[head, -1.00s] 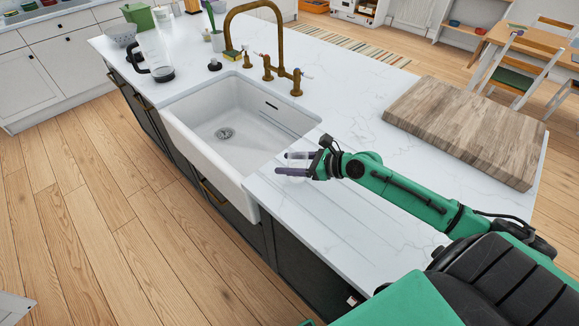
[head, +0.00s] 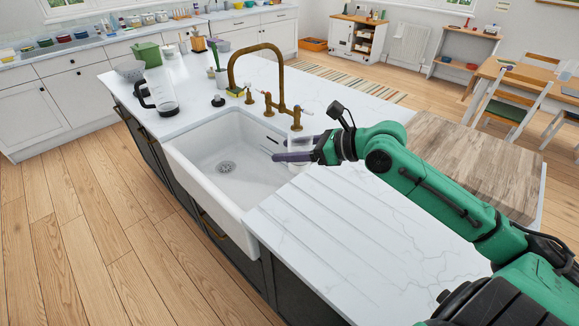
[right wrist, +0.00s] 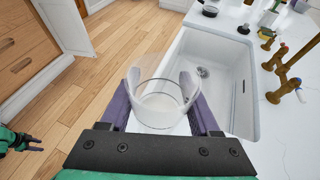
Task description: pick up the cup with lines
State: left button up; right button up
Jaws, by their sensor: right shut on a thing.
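A clear, see-through cup (right wrist: 160,103) sits between the purple fingers of my right gripper (right wrist: 162,98) in the right wrist view. The fingers press on it from both sides. In the head view my right gripper (head: 292,148) is above the counter by the sink's right edge, and the cup (head: 298,154) shows only faintly there. Rim-like rings show on the cup; I cannot make out other lines. My left gripper (right wrist: 34,144) shows small at the left edge of the right wrist view, its fingers apart and empty.
The white sink (head: 225,165) lies left of my right gripper, with a brass faucet (head: 262,75) behind it. A wooden board (head: 480,165) lies on the counter at right. A glass coffee pot (head: 160,92) stands beyond the sink. The grooved front counter (head: 320,225) is clear.

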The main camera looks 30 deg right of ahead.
aim_at(290, 138)
notch_tip(290, 138, up, 3)
jog(key=shift+r, duration=0.15)
notch_tip(290, 138, up, 4)
jog(key=p, duration=0.3)
jog(key=shift+f, duration=0.2)
jog(key=shift+r+p, duration=0.6)
jog(key=shift+r, duration=0.1)
